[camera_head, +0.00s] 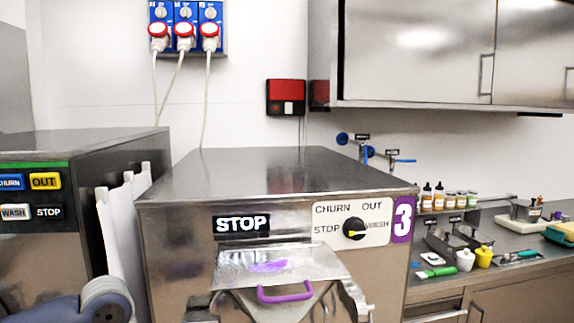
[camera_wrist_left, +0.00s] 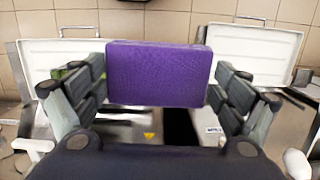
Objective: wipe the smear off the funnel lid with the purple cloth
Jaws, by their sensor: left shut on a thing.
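The funnel lid (camera_head: 232,274) is a shiny metal flap on the front of the machine marked 3, with a purple handle (camera_head: 285,293) at its front edge. A purple smear (camera_head: 268,266) lies on the lid near its middle. My left gripper (camera_wrist_left: 160,85) is shut on the purple cloth (camera_wrist_left: 158,73), which looks like a thick folded block between the fingers in the left wrist view. The cloth and the left fingertips are out of the head view; only part of my left arm shows at its lower left. My right gripper is in neither view.
The machine (camera_head: 275,172) has a STOP label and a dial (camera_head: 354,228) above the lid. Another machine (camera_head: 85,150) stands left, with white panels (camera_head: 125,225) between them. The right counter (camera_head: 440,290) holds bottles and tools. White open lids (camera_wrist_left: 60,62) show in the wrist view.

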